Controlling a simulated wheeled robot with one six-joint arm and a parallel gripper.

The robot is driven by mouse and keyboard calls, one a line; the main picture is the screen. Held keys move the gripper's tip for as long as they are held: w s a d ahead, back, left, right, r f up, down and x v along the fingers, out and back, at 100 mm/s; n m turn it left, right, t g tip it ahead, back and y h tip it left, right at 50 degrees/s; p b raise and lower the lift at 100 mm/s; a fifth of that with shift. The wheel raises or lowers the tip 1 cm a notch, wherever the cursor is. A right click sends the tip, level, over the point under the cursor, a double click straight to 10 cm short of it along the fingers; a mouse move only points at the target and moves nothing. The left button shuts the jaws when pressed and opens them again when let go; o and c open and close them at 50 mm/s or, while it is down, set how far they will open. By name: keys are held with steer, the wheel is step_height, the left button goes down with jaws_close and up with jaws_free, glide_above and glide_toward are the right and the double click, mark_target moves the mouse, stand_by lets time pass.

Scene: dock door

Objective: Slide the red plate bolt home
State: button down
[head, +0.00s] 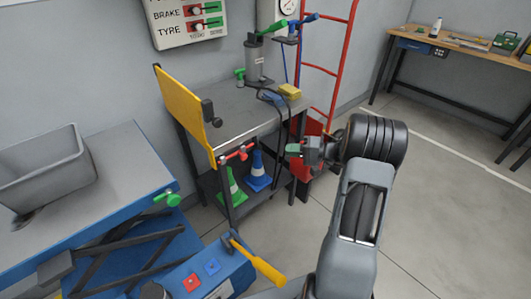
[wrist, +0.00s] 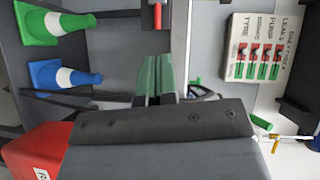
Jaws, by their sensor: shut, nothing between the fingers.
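The red plate bolt (head: 236,156) is on the front edge of the grey work cart, just right of the yellow plate's lower corner. A red piece that looks like the same bolt shows at the top of the wrist view (wrist: 157,15). My gripper (head: 293,150) has green fingertips and is right of the bolt, apart from it, by the cart's right front corner. In the wrist view my gripper's green fingers (wrist: 157,72) are together and hold nothing. How far the bolt sits in its keeper is too small to tell.
The yellow plate (head: 186,115) stands upright at the cart's left side, with a black knob. Green (head: 231,187) and blue (head: 258,172) cones stand on the lower shelf. A red hand truck (head: 325,70) is behind. A blue lift table (head: 95,190) is left. Floor at right is clear.

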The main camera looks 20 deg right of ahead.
steer(key=s+a+b+x, duration=0.1)
steer(key=s+x, duration=0.1)
steer(key=x, duration=1)
steer(key=shift+a+f, duration=0.25)
steer(key=shift+a, duration=0.2)
steer(key=shift+s+b, duration=0.1)
steer(key=shift+b, duration=0.25)
